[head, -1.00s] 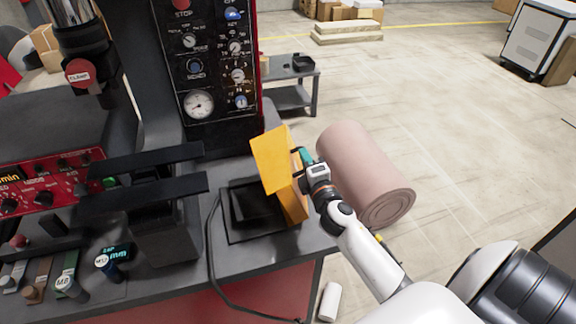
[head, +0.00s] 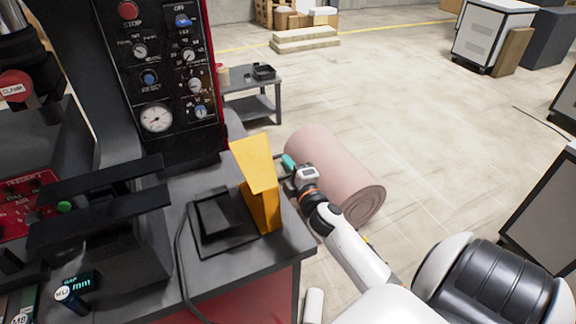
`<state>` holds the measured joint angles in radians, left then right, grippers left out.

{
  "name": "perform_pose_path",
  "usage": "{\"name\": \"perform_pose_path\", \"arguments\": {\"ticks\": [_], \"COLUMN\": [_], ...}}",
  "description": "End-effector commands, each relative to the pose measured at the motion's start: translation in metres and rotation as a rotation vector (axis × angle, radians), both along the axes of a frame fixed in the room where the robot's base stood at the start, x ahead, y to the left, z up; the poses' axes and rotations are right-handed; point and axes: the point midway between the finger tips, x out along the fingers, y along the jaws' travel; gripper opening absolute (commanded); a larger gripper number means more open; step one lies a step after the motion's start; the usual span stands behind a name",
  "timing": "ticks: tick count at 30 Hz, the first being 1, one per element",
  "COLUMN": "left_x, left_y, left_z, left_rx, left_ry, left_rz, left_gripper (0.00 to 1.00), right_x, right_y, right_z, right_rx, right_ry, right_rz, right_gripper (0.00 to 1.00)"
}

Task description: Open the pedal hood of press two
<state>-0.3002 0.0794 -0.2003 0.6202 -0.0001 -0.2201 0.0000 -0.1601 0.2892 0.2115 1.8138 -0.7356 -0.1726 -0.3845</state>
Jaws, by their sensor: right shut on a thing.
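The yellow pedal hood (head: 259,180) stands raised at the right side of the black pedal base (head: 208,222) on the grey machine table. The flat black pedal is uncovered beside it. My right gripper (head: 287,176) is at the hood's right side, shut, with its fingertips partly hidden behind the hood's edge. The hood is the only thing at its fingers. The press's black control panel (head: 165,75), with a gauge, knobs and a red stop button, rises behind the pedal. My left gripper is not in view.
A pink roll (head: 335,172) lies on the floor just beyond my right gripper. A small grey side table (head: 252,82) stands behind the press. A black cable runs along the table left of the pedal. The floor to the right is largely clear, with white cabinets (head: 492,35) further off.

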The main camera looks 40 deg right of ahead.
Motion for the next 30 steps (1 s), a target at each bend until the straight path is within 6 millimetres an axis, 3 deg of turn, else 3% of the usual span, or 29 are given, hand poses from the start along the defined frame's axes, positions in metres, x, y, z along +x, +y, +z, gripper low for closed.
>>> {"name": "perform_pose_path", "arguments": {"ticks": [1,3,6,17,30], "left_x": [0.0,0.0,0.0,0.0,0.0], "left_y": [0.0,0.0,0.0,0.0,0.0], "left_z": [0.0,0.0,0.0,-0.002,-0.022], "left_rx": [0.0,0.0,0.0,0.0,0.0], "left_ry": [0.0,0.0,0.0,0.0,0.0], "left_rz": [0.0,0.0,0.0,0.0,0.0], "left_gripper": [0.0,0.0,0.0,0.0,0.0], "right_x": [0.0,0.0,0.0,-0.006,-0.088], "right_y": [0.001,0.001,0.001,0.002,0.025], "right_z": [0.0,0.0,0.0,-0.002,-0.008], "right_rx": [0.003,0.002,0.001,0.0,0.002], "right_ry": [0.0,0.0,0.001,0.002,0.003], "right_rz": [0.001,0.001,0.001,0.001,0.0], "right_gripper": [0.0,0.19,0.32,0.32,0.32]}}
